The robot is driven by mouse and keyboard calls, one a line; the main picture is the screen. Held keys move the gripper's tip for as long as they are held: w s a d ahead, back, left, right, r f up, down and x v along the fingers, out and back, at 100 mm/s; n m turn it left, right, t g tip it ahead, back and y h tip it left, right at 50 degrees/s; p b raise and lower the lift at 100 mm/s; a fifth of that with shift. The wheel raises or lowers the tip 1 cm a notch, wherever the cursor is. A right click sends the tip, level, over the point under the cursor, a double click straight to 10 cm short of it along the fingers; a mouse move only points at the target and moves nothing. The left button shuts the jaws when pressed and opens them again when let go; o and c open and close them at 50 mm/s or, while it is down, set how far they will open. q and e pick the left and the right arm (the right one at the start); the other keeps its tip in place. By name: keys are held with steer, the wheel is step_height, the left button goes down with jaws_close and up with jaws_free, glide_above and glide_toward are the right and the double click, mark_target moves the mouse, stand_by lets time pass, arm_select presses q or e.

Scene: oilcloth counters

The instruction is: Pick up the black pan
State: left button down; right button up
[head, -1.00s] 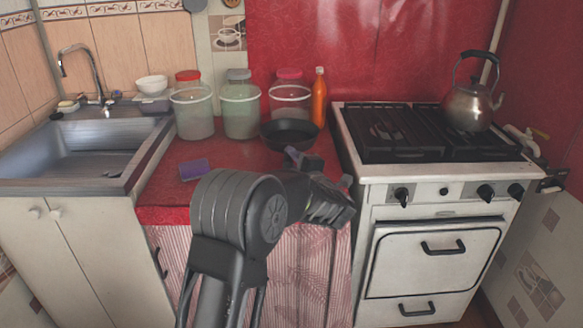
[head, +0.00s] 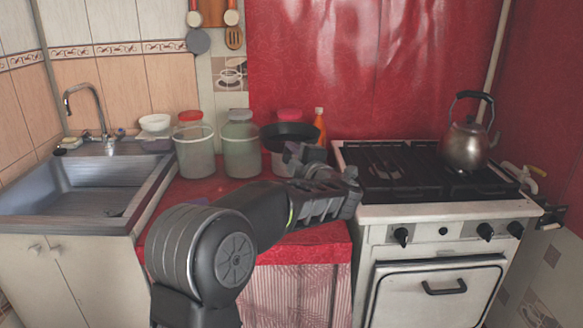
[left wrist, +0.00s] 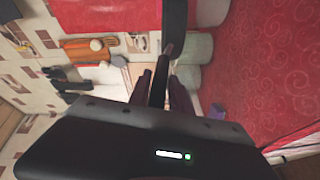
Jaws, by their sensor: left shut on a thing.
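The black pan (head: 290,132) is held above the red counter, in front of the third jar, and looks roughly level in the head view. My left gripper (head: 300,160) is on the near side of the pan, shut on its handle. In the left wrist view, the dark handle (left wrist: 158,88) runs between the two fingers, and the pan's dark side (left wrist: 174,22) shows at the top. The gripper hides most of the handle in the head view. My right gripper is in neither view.
Clear jars (head: 242,150) stand at the back of the red counter (head: 205,187), with an orange bottle (head: 320,127) behind the pan. The stove (head: 440,212) with a kettle (head: 466,145) is to the right. The sink (head: 90,190) is to the left.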

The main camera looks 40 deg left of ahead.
arm_select(q)
steer(key=shift+r+p, duration=0.75)
steer(key=shift+r, duration=3.95)
